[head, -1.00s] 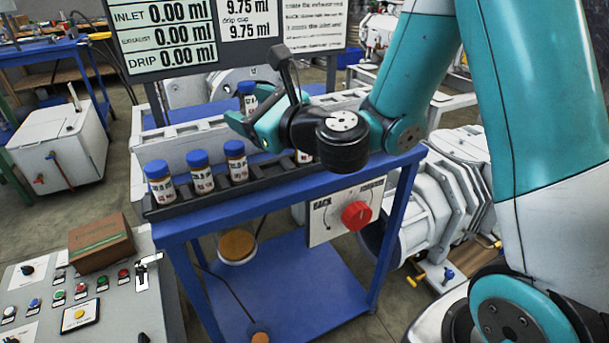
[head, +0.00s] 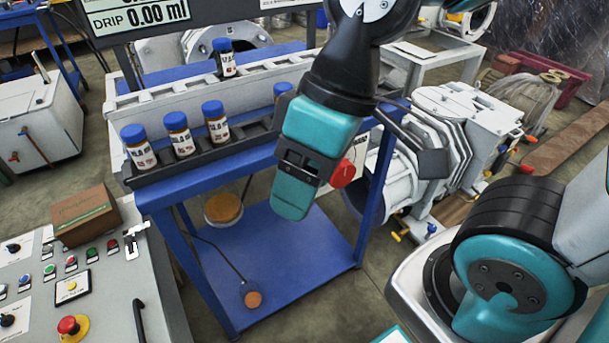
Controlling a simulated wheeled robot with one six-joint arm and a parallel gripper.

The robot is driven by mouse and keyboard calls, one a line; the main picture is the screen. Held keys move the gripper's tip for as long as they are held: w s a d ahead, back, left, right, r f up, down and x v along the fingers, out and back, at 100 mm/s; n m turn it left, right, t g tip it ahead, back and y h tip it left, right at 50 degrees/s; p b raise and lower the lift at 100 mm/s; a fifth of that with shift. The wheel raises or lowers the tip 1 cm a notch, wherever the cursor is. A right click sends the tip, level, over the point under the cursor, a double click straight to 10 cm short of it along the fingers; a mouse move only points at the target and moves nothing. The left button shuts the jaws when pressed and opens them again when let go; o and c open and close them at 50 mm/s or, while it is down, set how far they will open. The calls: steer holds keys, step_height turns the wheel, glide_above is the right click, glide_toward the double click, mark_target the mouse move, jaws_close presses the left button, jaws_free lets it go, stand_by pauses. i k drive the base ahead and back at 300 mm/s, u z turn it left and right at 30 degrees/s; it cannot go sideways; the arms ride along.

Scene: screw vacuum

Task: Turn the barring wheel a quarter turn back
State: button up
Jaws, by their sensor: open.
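The barring wheel is the small red wheel (head: 343,173) on the white plate at the right front of the blue bench. My gripper (head: 296,185) hangs just left of the wheel in the picture, its teal fingers pointing down. It overlaps the plate and hides most of it, including the lettering. The jaws are open, with nothing seen between them; the gap is partly hidden by the fingers. I cannot tell whether a finger touches the wheel.
Blue-capped bottles (head: 179,135) stand in a dark rack on the blue bench (head: 290,262). A grey ribbed pump (head: 437,130) is to the right. A control panel (head: 105,313) with a brown box (head: 87,215) is at lower left.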

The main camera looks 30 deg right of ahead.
mark_target(345, 171)
steer(key=z, duration=1.1)
steer(key=k, duration=0.45)
steer(key=z, duration=0.55)
